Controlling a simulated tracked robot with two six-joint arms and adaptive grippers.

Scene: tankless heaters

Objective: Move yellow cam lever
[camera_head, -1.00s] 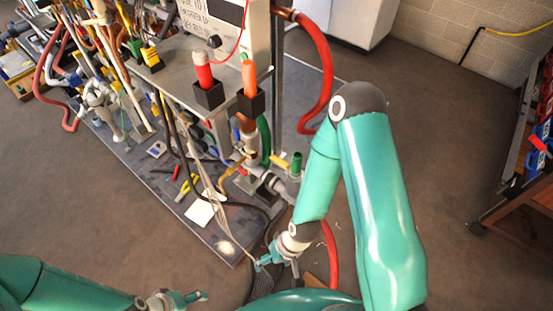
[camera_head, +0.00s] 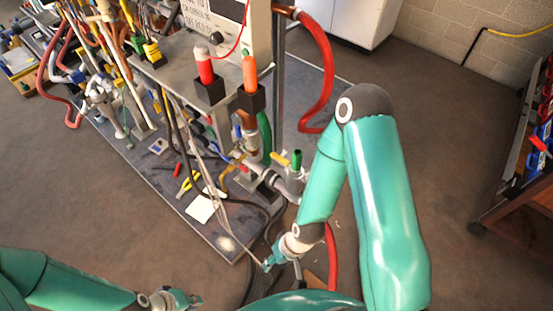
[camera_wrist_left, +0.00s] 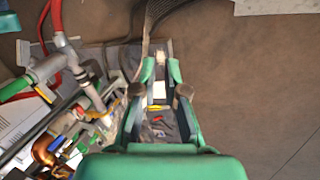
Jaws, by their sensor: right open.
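A small yellow lever (camera_head: 280,159) sits on the grey pipework beside a green-handled valve (camera_head: 296,161). A second yellow-orange handle (camera_head: 226,171) sits on a fitting to its left; I cannot tell which is the cam lever. My right gripper (camera_head: 271,265) is open and empty below the pipework, near the dark hoses. My left gripper (camera_head: 193,300) is low at the bottom edge, well apart from the pipework. In the left wrist view its two fingers (camera_wrist_left: 161,70) stand apart with nothing between them. A yellow piece of a fitting (camera_wrist_left: 112,106) shows left of them.
A grey floor plate (camera_head: 225,243) carries pipes, a white sheet (camera_head: 201,208) and yellow-handled pliers (camera_head: 188,183). A red hose (camera_head: 316,70) hangs behind my right arm. A brown cart (camera_head: 520,200) stands at right.

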